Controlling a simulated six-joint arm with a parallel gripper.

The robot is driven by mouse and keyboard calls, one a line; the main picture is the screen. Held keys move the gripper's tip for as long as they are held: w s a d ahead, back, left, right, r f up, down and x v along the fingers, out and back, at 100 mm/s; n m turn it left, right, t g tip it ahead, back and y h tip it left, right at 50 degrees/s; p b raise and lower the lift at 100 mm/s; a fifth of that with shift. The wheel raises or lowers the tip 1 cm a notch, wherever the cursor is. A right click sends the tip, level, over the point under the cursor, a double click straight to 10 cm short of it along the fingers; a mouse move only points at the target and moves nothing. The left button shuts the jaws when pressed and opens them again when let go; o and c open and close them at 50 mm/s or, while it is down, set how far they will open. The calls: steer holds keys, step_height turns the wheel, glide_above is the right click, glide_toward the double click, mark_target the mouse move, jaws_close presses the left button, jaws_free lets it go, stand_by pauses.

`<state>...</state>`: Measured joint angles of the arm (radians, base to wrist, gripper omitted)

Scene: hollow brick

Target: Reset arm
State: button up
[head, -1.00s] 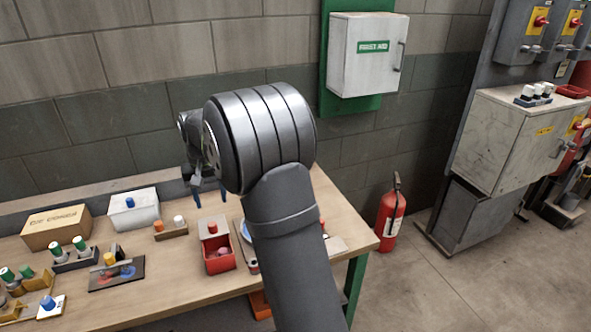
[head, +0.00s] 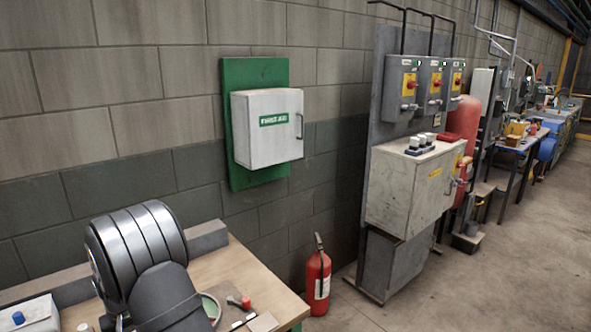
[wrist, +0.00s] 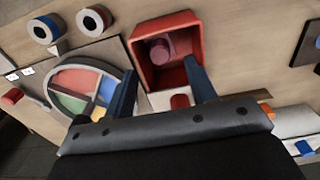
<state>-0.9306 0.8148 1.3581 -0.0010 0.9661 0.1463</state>
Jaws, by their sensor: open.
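A round dish with coloured sectors (wrist: 80,80) is left of the fingers, partly hidden by the left one. In the head view my arm's links fill the lower left and the gripper is out of sight.
The wooden bench (head: 249,278) ends at the lower middle. A fire extinguisher (head: 318,282) stands beside it on the floor. A first aid cabinet (head: 268,128) hangs on the wall; a grey electrical cabinet (head: 405,190) stands right. The floor at the lower right is clear.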

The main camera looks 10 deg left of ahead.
steer(key=shift+r, duration=0.5)
steer(key=shift+f, duration=0.1)
step_height(320, 180, up, 15)
step_height(320, 180, down, 17)
steer(key=shift+r, duration=0.1)
step_height(320, 180, up, 6)
steer(key=w+d+f+m, duration=0.25)
steer(key=w+d, duration=0.35)
steer(key=d, duration=0.5)
steer(key=w+d+f+m, duration=0.2)
steer(key=w+d+f, duration=0.2)
steer(key=w+d, duration=0.5)
steer(key=s+d+f+m, duration=0.1)
steer(key=d+f+m, duration=0.1)
steer(key=d, duration=1.2)
steer(key=s+d+f+m, duration=0.1)
steer(key=d+f+m, duration=0.1)
steer(key=d, duration=1.2)
steer(key=shift+f, duration=0.8)
